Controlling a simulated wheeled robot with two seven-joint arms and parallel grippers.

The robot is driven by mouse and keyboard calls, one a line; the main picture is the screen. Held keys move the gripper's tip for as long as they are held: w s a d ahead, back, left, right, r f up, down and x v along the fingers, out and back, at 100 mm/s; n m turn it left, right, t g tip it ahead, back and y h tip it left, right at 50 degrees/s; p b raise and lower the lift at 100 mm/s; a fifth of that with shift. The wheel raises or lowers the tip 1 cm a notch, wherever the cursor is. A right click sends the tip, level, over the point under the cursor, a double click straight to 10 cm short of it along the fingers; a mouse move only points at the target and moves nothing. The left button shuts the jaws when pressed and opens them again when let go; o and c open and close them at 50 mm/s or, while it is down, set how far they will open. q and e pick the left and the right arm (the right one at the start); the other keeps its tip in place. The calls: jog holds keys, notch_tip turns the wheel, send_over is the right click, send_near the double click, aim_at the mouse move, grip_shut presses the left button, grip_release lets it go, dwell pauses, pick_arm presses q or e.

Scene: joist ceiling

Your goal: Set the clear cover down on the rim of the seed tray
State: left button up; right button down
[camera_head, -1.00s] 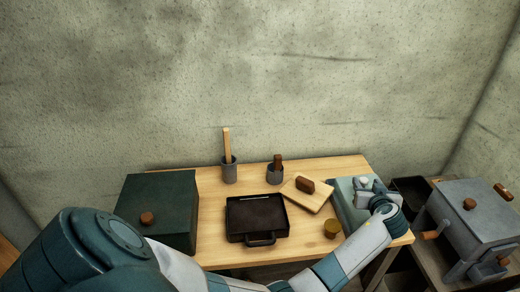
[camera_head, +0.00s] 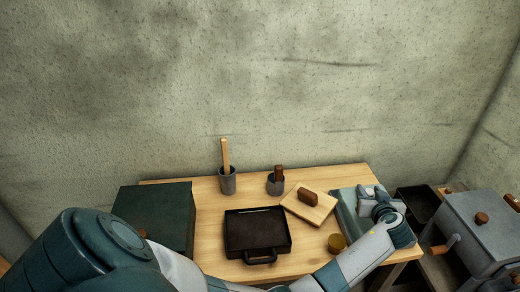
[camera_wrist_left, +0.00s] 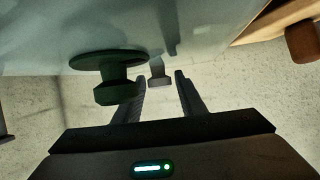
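A pale blue-grey, flat-topped piece (camera_head: 346,216) lies at the right end of the table; it seems to be the clear cover, and I cannot tell what lies under it. In the left wrist view a pale smooth surface (camera_wrist_left: 60,30) fills the top, with a dark green knob (camera_wrist_left: 118,88) beside the fingers. My left gripper (camera_head: 373,191) is over the blue-grey piece. In the wrist view its fingers (camera_wrist_left: 162,82) are apart, with a small grey block (camera_wrist_left: 158,78) showing between or beyond them. A dark shallow tray with a handle (camera_head: 257,232), possibly the seed tray, sits mid-table. My right gripper is out of view.
A dark green box (camera_head: 155,212) stands at the left. Two grey cups (camera_head: 228,184) (camera_head: 275,187) stand at the back. A wooden board (camera_head: 318,212) with a brown block (camera_head: 308,198) and a yellowish pot (camera_head: 337,243) are near the gripper. Right of the table are a black bin (camera_head: 415,204) and a grey box (camera_head: 485,225).

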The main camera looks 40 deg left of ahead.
pick_arm(q)
grip_shut()
jog(key=shift+r, duration=0.15)
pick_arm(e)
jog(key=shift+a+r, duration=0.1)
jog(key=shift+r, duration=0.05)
